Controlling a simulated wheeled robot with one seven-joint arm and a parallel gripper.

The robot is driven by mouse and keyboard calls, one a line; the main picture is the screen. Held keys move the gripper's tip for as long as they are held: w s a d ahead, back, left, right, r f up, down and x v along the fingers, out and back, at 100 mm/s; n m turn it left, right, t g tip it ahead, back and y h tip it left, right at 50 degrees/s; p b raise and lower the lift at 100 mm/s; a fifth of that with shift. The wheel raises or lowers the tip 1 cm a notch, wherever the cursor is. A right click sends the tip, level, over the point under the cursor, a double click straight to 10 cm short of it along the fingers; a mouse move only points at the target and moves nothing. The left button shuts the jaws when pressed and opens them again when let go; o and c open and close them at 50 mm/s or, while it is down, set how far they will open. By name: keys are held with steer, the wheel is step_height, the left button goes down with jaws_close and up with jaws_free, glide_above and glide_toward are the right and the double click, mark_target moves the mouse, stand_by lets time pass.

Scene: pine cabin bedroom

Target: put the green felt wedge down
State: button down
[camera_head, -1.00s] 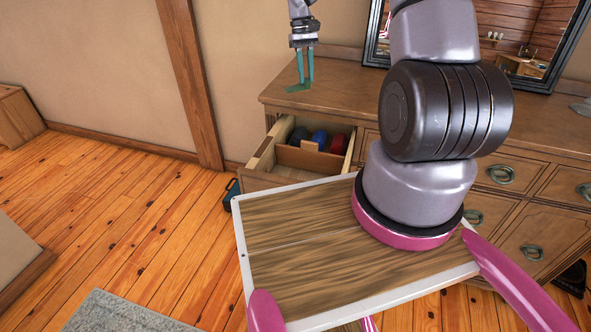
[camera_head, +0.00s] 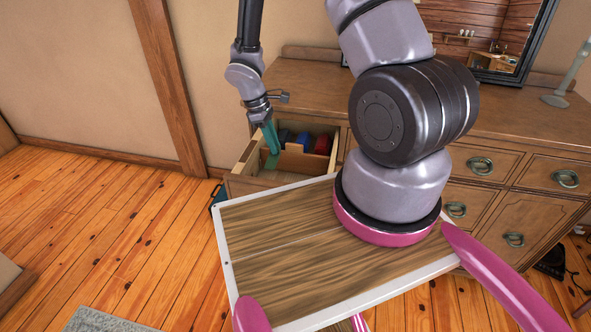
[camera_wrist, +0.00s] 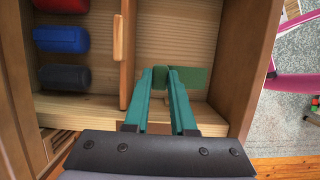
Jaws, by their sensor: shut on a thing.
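The green felt wedge (camera_wrist: 194,77) is between the fingertips of my gripper (camera_wrist: 168,74), which is shut on it. In the head view, my gripper (camera_head: 271,146) points down into the open drawer (camera_head: 240,184) of the dresser, with the wedge (camera_head: 272,162) low at its tips. In the wrist view, the wedge is over the bare wooden floor of the compartment right of the divider (camera_wrist: 126,50). I cannot tell whether the wedge touches that floor.
The drawer's other compartment holds a red roll (camera_wrist: 62,5), a blue roll (camera_wrist: 62,40) and a dark roll (camera_wrist: 64,77). The drawer's side wall (camera_wrist: 233,60) stands close to the right of the wedge. The dresser top (camera_head: 400,97) is above the drawer.

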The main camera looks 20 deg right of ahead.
step_height(320, 180, down, 11)
steer(key=shift+f, duration=0.15)
stand_by(0.4)
steer(key=shift+f, duration=0.1)
steer(key=c, duration=0.7)
jaws_free()
steer(key=shift+c, duration=0.2)
